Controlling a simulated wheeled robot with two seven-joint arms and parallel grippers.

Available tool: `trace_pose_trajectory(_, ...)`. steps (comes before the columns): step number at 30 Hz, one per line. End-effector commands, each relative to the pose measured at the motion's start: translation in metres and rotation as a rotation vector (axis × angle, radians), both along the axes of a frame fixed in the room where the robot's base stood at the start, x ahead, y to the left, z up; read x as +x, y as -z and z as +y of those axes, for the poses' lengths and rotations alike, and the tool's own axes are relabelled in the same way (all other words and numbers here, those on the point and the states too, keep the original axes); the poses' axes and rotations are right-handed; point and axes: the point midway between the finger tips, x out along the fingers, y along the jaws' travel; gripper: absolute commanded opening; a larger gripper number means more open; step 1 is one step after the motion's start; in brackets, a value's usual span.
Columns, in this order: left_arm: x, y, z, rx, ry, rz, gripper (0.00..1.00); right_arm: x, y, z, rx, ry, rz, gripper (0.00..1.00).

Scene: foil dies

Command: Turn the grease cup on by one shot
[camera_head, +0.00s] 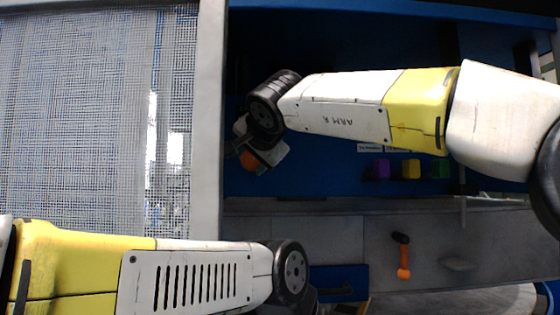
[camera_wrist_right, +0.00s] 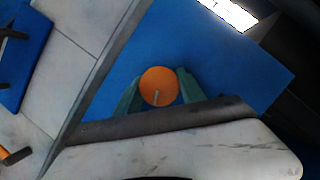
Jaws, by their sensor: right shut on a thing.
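The grease cup (camera_head: 249,160) shows as a small orange round cap on the blue surface, partly covered by my right gripper (camera_head: 262,153) in the head view. In the right wrist view the orange cap (camera_wrist_right: 159,80) has a pale line on it. The two green fingers of my right gripper (camera_wrist_right: 159,92) are shut on it from both sides. The cup's lower part is hidden. My left gripper (camera_head: 312,300) is at the bottom of the head view, mostly hidden behind its wrist, away from the cup. Its fingers cannot be made out.
A wire mesh panel with a pale frame (camera_head: 208,120) stands at the left. Purple (camera_head: 378,169), yellow (camera_head: 411,169) and green (camera_head: 440,169) blocks sit right of the cup. An orange-handled tool (camera_head: 403,260) and a grey oval piece (camera_head: 458,264) lie on the grey surface below.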

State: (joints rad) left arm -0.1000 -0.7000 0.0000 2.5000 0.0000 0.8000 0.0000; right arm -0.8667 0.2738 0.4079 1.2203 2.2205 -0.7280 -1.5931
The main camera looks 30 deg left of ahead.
Motion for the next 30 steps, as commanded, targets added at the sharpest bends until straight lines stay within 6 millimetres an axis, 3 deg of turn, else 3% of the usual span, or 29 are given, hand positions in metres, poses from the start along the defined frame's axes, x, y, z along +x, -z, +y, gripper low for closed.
trace_pose_trajectory(11, 0.0000, 0.0000, 0.0000, 0.000, 0.000, 0.000, 0.36, 0.0014, 0.0010, -0.0016, 0.129, 0.003, 0.072, 0.06)
trace_pose_trajectory(30, 0.0000, 0.0000, 0.0000, 0.000, 0.000, 0.000, 0.36, 0.0008, 0.0026, -0.0010, 0.611, 0.001, 0.339, 0.06)
